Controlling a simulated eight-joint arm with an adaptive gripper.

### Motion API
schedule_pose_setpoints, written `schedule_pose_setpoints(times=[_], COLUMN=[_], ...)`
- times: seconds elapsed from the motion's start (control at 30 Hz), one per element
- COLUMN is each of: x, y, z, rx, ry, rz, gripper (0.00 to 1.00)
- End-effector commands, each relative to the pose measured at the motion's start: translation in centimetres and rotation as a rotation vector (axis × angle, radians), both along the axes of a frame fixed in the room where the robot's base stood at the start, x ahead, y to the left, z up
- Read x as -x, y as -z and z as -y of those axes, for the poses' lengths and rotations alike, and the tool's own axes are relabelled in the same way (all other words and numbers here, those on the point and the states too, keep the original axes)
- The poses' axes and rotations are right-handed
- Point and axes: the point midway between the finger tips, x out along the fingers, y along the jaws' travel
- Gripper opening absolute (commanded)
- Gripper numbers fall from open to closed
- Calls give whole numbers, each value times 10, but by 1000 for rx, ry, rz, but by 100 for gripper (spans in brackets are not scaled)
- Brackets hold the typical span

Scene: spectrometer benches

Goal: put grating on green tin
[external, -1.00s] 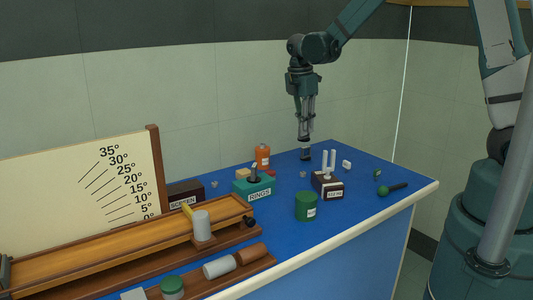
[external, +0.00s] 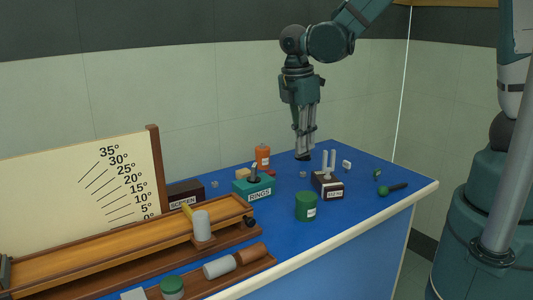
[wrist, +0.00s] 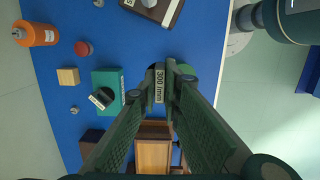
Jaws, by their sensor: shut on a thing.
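The green tin (external: 306,207) stands upright on the blue bench in the external view, with a pale label on its side. My gripper (external: 304,152) points down above the bench. It is shut on the grating, a small dark piece labelled "300 /mm" (wrist: 159,86), which shows between the fingertips in the wrist view. In the external view the grating (external: 303,157) is a small dark shape at the fingertips. It appears apart from the tin. A dark green area behind the grating in the wrist view may be the tin, but the fingers hide most of it.
A green-handled tool (external: 390,189) lies at right. A wooden rail (external: 135,240) fills the front left.

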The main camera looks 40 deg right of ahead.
Motion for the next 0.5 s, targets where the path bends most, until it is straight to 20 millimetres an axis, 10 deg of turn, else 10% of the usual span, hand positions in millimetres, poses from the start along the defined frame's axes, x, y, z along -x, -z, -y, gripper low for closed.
schedule_pose_setpoints(times=[0.5], x=[56], y=[-6], z=[-26], rx=[5], ry=[6], rz=[2], gripper=[0])
